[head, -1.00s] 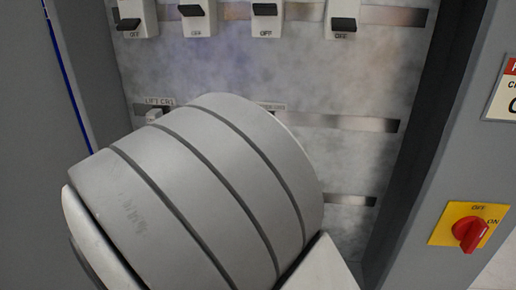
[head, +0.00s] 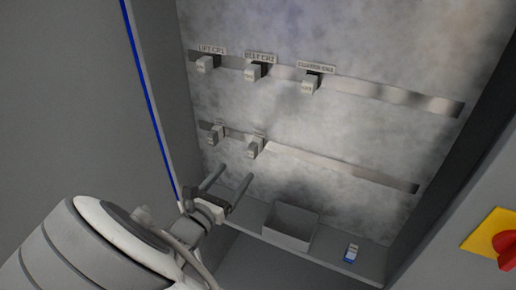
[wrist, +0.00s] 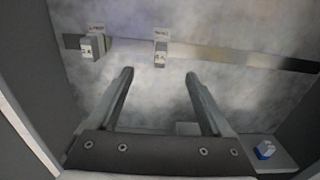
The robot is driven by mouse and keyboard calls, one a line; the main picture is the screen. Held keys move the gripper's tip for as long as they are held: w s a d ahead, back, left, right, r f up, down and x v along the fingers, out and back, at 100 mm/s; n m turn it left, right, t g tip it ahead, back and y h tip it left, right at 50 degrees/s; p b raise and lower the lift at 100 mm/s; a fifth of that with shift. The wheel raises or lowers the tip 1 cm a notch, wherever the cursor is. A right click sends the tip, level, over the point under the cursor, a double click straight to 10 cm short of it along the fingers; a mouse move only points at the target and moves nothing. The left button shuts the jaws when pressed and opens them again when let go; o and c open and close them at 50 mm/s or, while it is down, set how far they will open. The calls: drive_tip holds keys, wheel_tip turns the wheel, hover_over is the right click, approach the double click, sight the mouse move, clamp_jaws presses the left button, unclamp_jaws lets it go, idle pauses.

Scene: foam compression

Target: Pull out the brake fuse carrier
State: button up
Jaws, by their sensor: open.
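In the wrist view, the right carrier lies between and beyond the fingertips of my gripper (wrist: 160,73).
A grey open bin (head: 290,227) and a small blue-and-white item (head: 351,253) stand on the cabinet floor. Cabinet walls close in left and right. A red switch (head: 506,250) is at the right.

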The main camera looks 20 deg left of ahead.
sight(250, 154)
drive_tip(key=shift+w, duration=0.1)
drive_tip(key=shift+w+d+b, duration=0.2)
drive_tip(key=shift+w+b, duration=0.25)
drive_tip(key=shift+w, duration=1.75)
drive_tip(key=shift+w+d+b, duration=0.2)
drive_tip(key=shift+w+b, duration=0.2)
drive_tip(key=shift+w, duration=1.8)
clamp_jaws()
drive_tip(key=shift+s, duration=0.15)
drive_tip(key=shift+s+a+p, duration=0.15)
drive_tip(key=shift+s+p, duration=0.3)
drive_tip(key=shift+s, duration=1)
drive_tip(key=shift+s+a+p, duration=0.1)
drive_tip(key=shift+s+p, duration=0.35)
drive_tip(key=shift+s, duration=0.95)
